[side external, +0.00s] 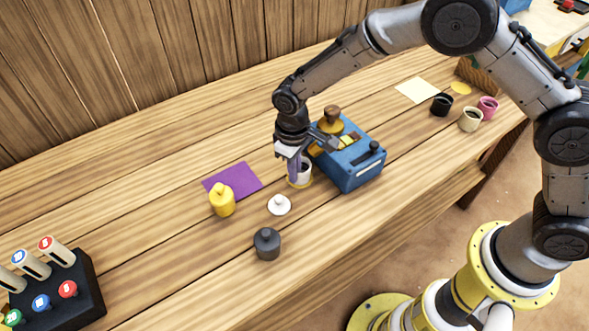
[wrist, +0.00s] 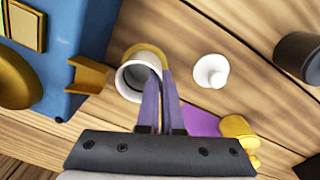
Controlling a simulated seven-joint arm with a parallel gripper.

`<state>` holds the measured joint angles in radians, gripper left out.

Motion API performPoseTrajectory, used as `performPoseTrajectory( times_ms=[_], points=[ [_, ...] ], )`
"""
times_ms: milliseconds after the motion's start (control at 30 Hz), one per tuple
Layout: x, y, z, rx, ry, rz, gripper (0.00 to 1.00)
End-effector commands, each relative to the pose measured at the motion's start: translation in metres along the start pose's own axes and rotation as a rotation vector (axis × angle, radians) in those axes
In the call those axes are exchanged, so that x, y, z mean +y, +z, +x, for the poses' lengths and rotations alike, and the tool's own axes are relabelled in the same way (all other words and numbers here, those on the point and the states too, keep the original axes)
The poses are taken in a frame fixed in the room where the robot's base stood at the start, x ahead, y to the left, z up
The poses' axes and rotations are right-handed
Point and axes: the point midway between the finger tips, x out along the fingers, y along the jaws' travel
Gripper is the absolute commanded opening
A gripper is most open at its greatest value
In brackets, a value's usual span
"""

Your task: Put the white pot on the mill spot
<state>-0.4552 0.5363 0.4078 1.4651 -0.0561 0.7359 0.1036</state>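The white pot (side external: 305,171) is an open, lidless cup with a dark inside. It stands upright in front of the blue mill (side external: 358,172), over a yellow spot (side external: 304,184). In the wrist view the pot (wrist: 127,82) sits by the mill's orange spout (wrist: 90,76), with part of the yellow spot (wrist: 152,49) showing beyond its rim. My gripper (wrist: 160,78) points down with its purple fingers close together at the pot's right rim, one inside and one outside. They look shut on the wall. The pot's underside is hidden.
A white lid (side external: 279,205), a yellow pot (side external: 222,201) and a dark pot (side external: 267,245) stand nearby. A purple mat (side external: 240,178) lies behind them. Several cups stand far right near a cream sheet (side external: 417,90). A black button rack (side external: 70,300) is front left.

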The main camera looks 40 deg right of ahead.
Motion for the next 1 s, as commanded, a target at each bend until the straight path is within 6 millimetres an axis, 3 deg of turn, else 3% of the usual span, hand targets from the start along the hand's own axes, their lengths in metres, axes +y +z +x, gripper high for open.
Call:
performPoseTrajectory(
  times_ms=[33,167,567,1000],
  points=[
    [0.0,0.0,0.0,0.0,0.0,0.0,0.1],
    [0.0,0.0,0.0,0.0,0.0,0.0,0.33],
    [0.0,-0.001,-0.007,0.003,0.0,0.0,0.33],
    [0.0,-0.001,-0.09,0.005,-0.001,0.0,0.33]
  ],
)
